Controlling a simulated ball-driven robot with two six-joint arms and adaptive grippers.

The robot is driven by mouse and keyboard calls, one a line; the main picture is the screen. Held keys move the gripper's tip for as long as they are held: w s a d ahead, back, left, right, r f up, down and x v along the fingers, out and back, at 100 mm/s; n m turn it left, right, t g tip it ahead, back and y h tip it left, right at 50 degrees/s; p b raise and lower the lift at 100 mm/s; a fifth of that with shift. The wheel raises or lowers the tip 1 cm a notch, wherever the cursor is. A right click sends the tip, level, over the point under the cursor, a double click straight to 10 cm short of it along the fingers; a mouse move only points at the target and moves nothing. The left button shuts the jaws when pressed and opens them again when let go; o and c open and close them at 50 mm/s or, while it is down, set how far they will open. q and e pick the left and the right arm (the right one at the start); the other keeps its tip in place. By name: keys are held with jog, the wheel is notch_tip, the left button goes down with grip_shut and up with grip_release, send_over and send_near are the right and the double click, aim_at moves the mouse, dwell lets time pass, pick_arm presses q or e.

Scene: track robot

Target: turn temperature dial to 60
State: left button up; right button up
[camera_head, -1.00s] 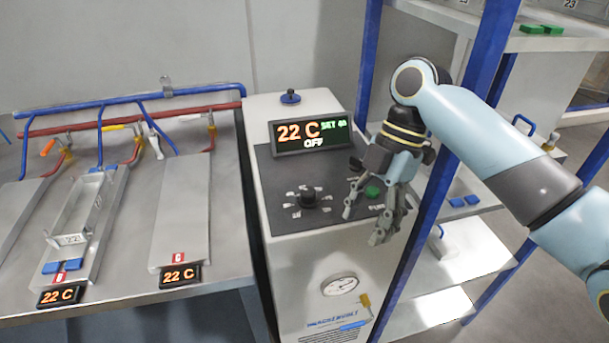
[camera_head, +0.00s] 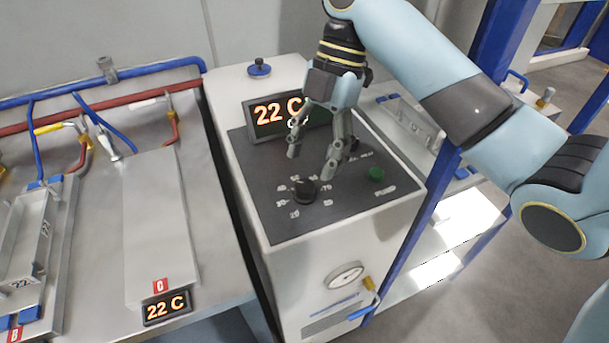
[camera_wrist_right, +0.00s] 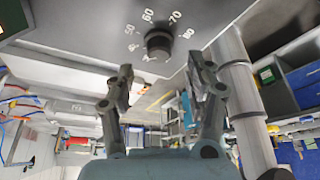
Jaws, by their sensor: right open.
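The temperature dial is a black round knob (camera_head: 304,192) on the dark sloped panel of the white unit, with white numbers around it. It also shows in the right wrist view (camera_wrist_right: 158,41), where 50, 60, 70 and 80 can be read around it. My right gripper (camera_head: 312,163) is open and empty, above and just behind the knob in the head view. Its fingers look apart from the knob. In the right wrist view the open fingertips (camera_wrist_right: 160,82) frame the space below the knob. The display (camera_head: 277,112) reads 22 C and is partly hidden by my gripper. My left gripper is not in view.
A green pump button (camera_head: 376,174) sits right of the dial. A gauge (camera_head: 345,276) is on the unit's front. A metal bench (camera_head: 215,230) with pipes stands left. A blue-framed shelf (camera_head: 490,75) stands close on the right.

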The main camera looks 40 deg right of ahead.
aim_at(305, 183)
jog(key=x, duration=0.4)
jog(key=shift+f, duration=0.15)
jog(key=shift+a+f, duration=0.2)
jog(key=shift+f, duration=0.2)
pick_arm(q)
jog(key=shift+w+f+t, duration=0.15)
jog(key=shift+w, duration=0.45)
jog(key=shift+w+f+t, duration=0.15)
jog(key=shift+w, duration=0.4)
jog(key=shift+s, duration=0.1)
pick_arm(e)
jog(key=shift+c, duration=0.2)
